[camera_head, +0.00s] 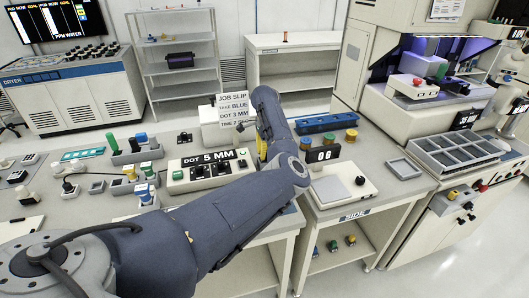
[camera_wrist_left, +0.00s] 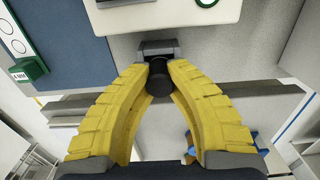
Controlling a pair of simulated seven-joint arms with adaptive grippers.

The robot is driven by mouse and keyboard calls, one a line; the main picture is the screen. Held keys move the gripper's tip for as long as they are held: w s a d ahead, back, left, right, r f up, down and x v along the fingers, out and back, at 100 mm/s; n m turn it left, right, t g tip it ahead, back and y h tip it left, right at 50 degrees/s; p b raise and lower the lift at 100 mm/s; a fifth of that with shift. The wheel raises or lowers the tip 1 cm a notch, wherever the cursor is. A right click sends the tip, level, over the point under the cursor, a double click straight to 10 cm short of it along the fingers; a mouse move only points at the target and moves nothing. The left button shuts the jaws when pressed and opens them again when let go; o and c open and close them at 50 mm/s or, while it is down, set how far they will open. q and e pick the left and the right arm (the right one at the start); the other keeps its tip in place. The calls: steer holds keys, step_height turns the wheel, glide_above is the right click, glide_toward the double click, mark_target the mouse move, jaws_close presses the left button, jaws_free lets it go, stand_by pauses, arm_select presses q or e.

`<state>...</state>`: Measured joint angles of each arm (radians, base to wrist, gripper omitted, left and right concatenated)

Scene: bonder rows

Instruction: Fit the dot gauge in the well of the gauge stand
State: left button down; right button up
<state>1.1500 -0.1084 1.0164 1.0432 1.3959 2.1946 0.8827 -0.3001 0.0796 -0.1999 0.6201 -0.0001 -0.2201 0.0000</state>
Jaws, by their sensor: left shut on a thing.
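My left gripper (camera_head: 262,152) is over the bench beside the display box, its fingertips partly hidden by my own wrist. In the left wrist view its yellow fingers (camera_wrist_left: 160,85) close around a black round knob (camera_wrist_left: 160,79). A small grey block (camera_wrist_left: 158,47) shows right behind the knob; I cannot tell whether they are one piece, or whether this is the dot gauge. I cannot make out the gauge stand or its well for certain. A green tag reading 4 MM (camera_wrist_left: 28,70) lies beside a white card at upper left of that view. My right gripper is not in view.
A white box with a DOT 5 MM display (camera_head: 208,159) stands left of my gripper. A job slip (camera_head: 232,108) stands behind. Small coloured-top pieces (camera_head: 141,138) crowd the bench at left. A blue rack (camera_head: 328,122) and a white pad (camera_head: 342,190) are at right.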

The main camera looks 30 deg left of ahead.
arm_select(q)
steer(key=shift+f, duration=0.1)
steer(key=c, duration=1.3)
jaws_free()
step_height(320, 180, up, 12)
steer(key=shift+w, duration=0.1)
stand_by(0.7)
